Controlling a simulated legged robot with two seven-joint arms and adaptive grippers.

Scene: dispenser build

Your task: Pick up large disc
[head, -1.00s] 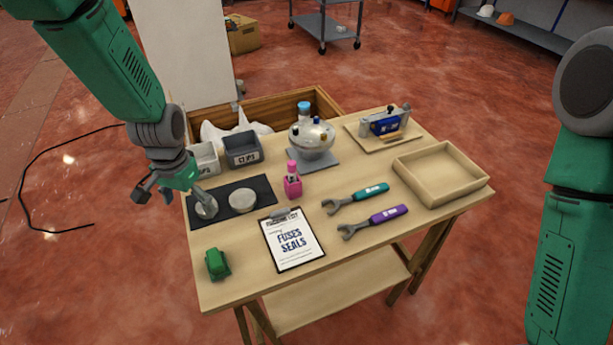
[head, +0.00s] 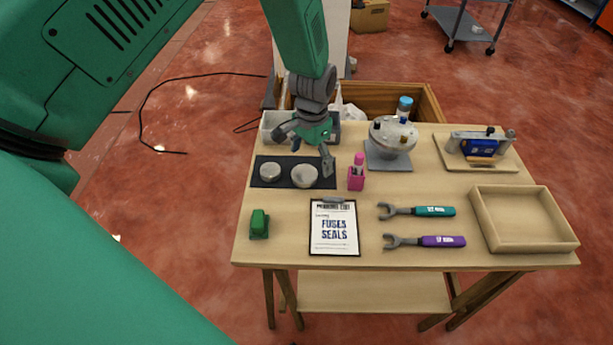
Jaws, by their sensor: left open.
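Two round grey discs lie flat on a dark mat (head: 286,184) at the table's left: a left disc (head: 270,172) and a right disc (head: 305,177). The right one looks slightly larger. My left gripper (head: 309,156) hangs above the mat's back edge, close to the right disc, with its fingers spread and nothing between them. One fingertip points down near the back right of that disc; I cannot tell whether it touches. Both discs are largely uncovered. My right gripper is out of view.
Behind the gripper stand bins (head: 272,128), partly hidden. A pink bottle (head: 356,178) is right of the mat, with a silver domed device (head: 392,137) beyond. A clipboard (head: 334,228), green object (head: 259,224), two wrenches (head: 420,211) and wooden tray (head: 525,218) occupy the front.

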